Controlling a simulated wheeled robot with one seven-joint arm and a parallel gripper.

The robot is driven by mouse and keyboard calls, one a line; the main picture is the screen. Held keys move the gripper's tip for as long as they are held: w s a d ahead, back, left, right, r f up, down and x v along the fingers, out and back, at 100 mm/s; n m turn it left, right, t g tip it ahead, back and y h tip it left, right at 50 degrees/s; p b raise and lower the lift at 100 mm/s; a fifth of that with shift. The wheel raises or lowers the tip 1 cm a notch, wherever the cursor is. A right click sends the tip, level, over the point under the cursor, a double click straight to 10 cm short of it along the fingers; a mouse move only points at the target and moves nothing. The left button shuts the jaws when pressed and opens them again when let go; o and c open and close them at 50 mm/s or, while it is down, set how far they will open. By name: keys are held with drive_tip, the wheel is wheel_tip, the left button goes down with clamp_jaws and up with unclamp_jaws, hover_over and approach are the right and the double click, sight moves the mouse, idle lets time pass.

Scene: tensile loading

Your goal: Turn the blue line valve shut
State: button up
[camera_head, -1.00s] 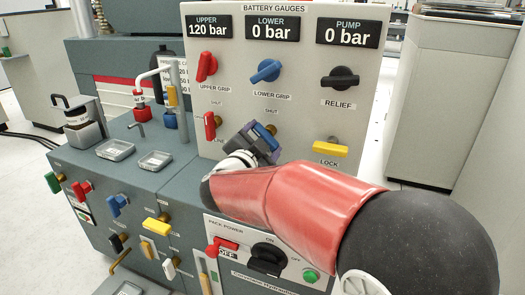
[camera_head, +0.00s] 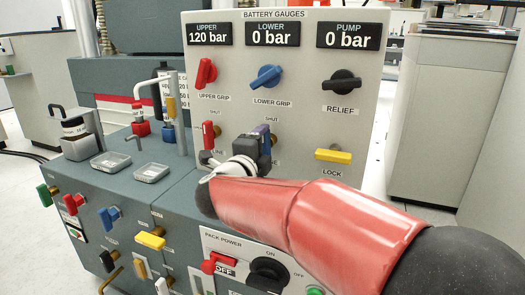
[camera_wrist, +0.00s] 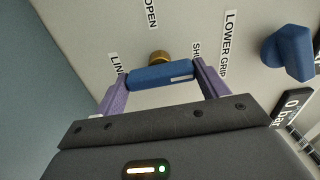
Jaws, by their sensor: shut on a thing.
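The blue line valve (camera_wrist: 158,75) has a blue bar handle on a brass stem, on the light gauge panel. In the wrist view, my gripper's purple fingers are closed at the two ends of the handle. The handle lies roughly along the line between the LINE and SHUT labels. In the head view, my gripper (camera_head: 264,134) is at the panel just below the SHUT label and hides most of the handle.
Nearby on the panel are a red valve (camera_head: 208,134) to the left, the blue LOWER GRIP knob (camera_head: 267,76) above, and a yellow LOCK handle (camera_head: 333,156) to the right. The gauges (camera_head: 278,34) read upper 120, lower 0, pump 0 bar.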

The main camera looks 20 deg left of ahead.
drive_tip(key=shift+m, duration=0.3)
idle(0.4)
drive_tip(key=o, duration=1)
drive_tip(key=s, duration=0.7)
drive_tip(key=shift+s+a, duration=0.3)
drive_tip(key=shift+s, duration=0.1)
